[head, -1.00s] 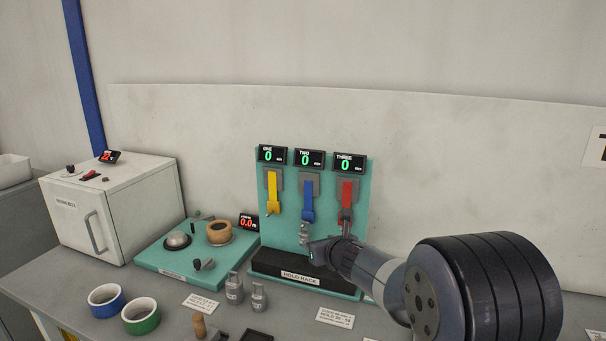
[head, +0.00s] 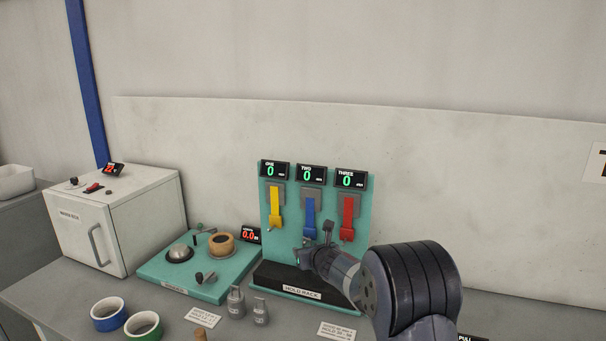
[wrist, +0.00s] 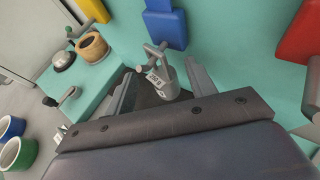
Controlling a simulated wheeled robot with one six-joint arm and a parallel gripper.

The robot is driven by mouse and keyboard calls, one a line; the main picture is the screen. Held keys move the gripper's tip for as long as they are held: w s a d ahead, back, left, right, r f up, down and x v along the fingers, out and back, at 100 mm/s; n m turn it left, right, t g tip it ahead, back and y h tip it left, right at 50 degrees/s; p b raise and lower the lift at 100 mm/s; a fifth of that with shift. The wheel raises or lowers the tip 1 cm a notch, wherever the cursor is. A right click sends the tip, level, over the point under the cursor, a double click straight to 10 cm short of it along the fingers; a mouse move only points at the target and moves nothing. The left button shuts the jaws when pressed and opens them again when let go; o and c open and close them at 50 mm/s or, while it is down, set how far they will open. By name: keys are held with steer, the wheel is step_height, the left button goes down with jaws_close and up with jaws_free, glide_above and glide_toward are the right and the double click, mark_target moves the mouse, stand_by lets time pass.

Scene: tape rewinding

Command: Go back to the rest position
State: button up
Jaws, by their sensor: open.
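The hold rack (head: 366,215) stands at the back of the bench, a teal board with a yellow strap (head: 274,203), a blue strap (head: 310,212) and a red strap (head: 348,217). The three displays above them read 0. My gripper (head: 312,250) is in front of the rack, below the blue strap. In the wrist view my gripper (wrist: 161,72) is open, its fingers on either side of a small grey labelled weight (wrist: 168,86). The weight is just below the blue strap's hook (wrist: 157,52); whether it hangs there is unclear. My gripper hides this spot in the head view.
A teal station (head: 163,276) with a brown tape roll (head: 221,244) and a crank is left of the rack. A white box (head: 120,215) stands further left.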

steer(key=shift+s+r, duration=0.2)
steer(key=shift+s, duration=0.15)
steer(key=b+v, duration=0.2)
steer(key=v, duration=0.7)
steer(key=p+x, duration=0.3)
steer(key=x, duration=0.6)
steer(key=s+a+f+n+y+b, duration=0.1)
steer(key=s+f+b, duration=0.1)
steer(key=s+b, duration=0.2)
steer(key=s+a+f+n+g+y+b, duration=0.1)
steer(key=s+a+f+n+y+b, duration=0.1)
steer(key=s+b, duration=0.3)
steer(key=shift+s+f+b, duration=0.3)
steer(key=shift+s+f, duration=0.15)
steer(key=shift+s, duration=1.7)
